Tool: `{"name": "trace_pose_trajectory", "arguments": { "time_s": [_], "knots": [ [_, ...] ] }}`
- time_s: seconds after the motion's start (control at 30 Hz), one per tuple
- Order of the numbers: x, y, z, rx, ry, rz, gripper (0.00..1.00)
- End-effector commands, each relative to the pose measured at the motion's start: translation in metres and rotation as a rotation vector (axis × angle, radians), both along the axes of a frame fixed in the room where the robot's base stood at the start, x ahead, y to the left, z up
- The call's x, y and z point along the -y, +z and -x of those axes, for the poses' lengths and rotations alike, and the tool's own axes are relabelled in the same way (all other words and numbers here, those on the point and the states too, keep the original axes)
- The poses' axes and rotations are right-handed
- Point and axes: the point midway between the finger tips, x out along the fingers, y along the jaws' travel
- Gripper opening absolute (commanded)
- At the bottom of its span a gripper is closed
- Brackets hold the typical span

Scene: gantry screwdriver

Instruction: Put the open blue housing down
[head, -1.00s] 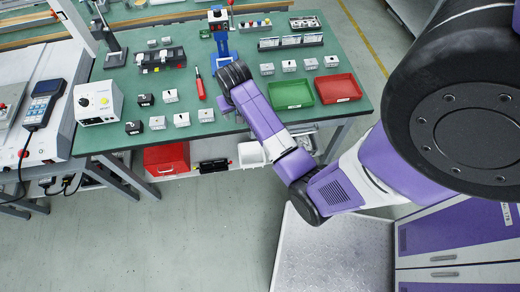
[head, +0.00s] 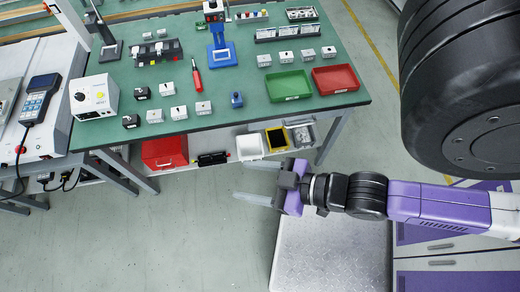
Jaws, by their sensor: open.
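The small blue housing (head: 237,99) stands on the green bench top near its front edge, left of the green tray. It looks upright, but it is too small to tell whether its top is open. My gripper (head: 238,181) is open and empty. It shows in front of the bench, over the floor, with its two grey fingers pointing left. It is well clear of the housing, and nothing hides the housing.
White and black boxes stand in rows left of the housing (head: 154,116). A red-handled screwdriver (head: 197,80) lies behind them. A blue stand (head: 222,52) is at the back. A green tray (head: 289,97) and a red tray (head: 336,91) are to the right.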

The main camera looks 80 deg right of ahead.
Motion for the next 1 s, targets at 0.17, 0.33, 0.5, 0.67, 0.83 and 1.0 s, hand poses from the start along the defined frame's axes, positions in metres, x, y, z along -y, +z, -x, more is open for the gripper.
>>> {"name": "trace_pose_trajectory", "arguments": {
  "time_s": [0.17,0.33,0.5,0.67,0.83,1.0],
  "knots": [
    [-0.022,0.051,0.022,0.094,0.064,-0.019,0.57],
    [-0.027,0.068,0.027,0.128,0.078,-0.024,0.57],
    [-0.027,0.068,0.027,0.130,0.078,-0.024,0.57],
    [-0.026,0.060,0.027,0.129,0.076,-0.024,0.57],
    [-0.026,0.062,0.027,0.129,0.076,-0.024,0.59],
    [-0.026,0.062,0.027,0.129,0.076,-0.024,0.63]
  ]
}}
